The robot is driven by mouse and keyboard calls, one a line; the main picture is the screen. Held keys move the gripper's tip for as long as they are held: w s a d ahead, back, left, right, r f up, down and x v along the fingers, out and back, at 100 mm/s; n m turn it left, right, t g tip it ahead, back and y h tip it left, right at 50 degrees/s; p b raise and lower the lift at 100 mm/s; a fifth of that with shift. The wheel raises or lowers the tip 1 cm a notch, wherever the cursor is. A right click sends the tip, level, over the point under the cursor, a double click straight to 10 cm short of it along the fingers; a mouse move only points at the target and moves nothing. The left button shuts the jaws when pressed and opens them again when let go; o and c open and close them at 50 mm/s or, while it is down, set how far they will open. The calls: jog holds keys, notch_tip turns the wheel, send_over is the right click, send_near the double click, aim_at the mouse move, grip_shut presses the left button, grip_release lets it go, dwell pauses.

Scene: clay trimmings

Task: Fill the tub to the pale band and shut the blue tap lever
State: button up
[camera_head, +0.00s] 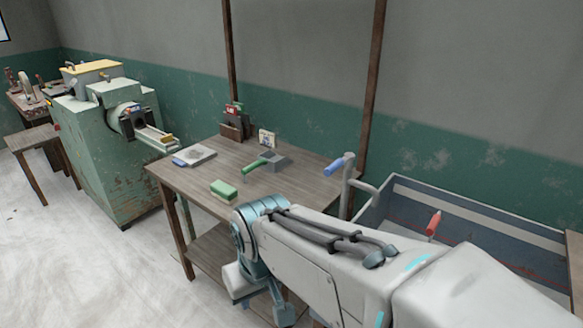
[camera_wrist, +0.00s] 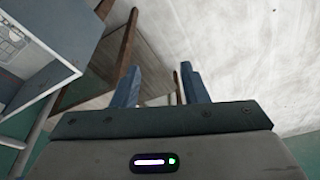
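The tub (camera_head: 395,186) is the large blue-grey trough at the right in the head view. A pale band (camera_head: 500,217) runs along its inner wall; my arm hides much of its inside, and I cannot make out a water level. The blue tap lever (camera_head: 335,166) sits on top of a grey standpipe (camera_head: 347,195) with a spout, beside the tub's left end. A red lever (camera_head: 433,223) stands at the tub too.
A wooden table (camera_head: 185,180) stands left of the tub, holding a green sponge (camera_head: 223,190), a green-handled tool (camera_head: 254,166) and a grey plate (camera_head: 197,155). A green machine (camera_head: 105,150) stands farther left. The pale floor (camera_head: 70,260) at front left is clear.

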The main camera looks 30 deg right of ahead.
aim_at(326, 174)
jog(key=w+r+m+t+h+p, duration=0.15)
jog(key=w+m+t+p, duration=0.5)
jog(key=w, duration=1.25)
jog(key=s+d+r+m+g+h+p, duration=0.1)
jog(key=s+d+r+m+h, duration=0.15)
jog(key=d+h, duration=0.25)
jog(key=s+d+r+m+g+h+p, duration=0.1)
jog(key=d+m+h, duration=0.3)
jog(key=d+h, duration=0.15)
jog(key=s+d+r+m+g+h+p, duration=0.1)
jog(key=s+d+r+m+h, duration=0.15)
jog(key=d+h, duration=0.3)
jog(key=shift+t+y, duration=0.25)
jog(key=shift+y, duration=0.2)
jog(key=p+x, duration=0.1)
jog(key=x, duration=0.3)
jog(key=p+x, duration=0.1)
jog(key=x, duration=0.4)
jog(key=f+p+x, duration=0.1)
jog(key=x, duration=0.3)
jog(key=shift+w+d, duration=0.3)
